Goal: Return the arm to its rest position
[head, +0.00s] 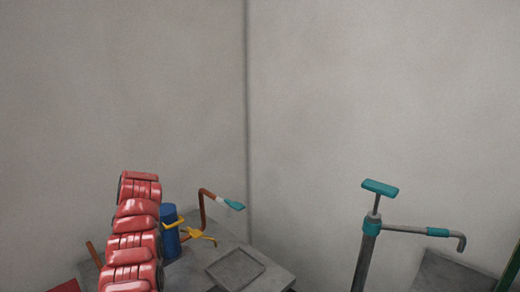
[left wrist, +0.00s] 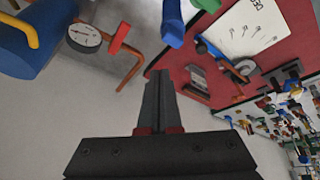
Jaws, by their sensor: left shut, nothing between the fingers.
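My left gripper (left wrist: 157,101) shows in the left wrist view, its two dark fingers together with nothing between them. It is apart from the things around it. In the head view, red jointed links at the lower left look like my left arm, raised nearly upright; the gripper cannot be made out there. My right gripper is in neither view.
A grey table (head: 280,275) carries a shallow tray (head: 235,268), a blue cylinder (head: 170,238) and an orange bent pipe (head: 203,210). A teal-handled pump (head: 371,227) stands at right. The wrist view shows a round gauge (left wrist: 84,36) and a red surface (left wrist: 180,70). Plain walls rise behind.

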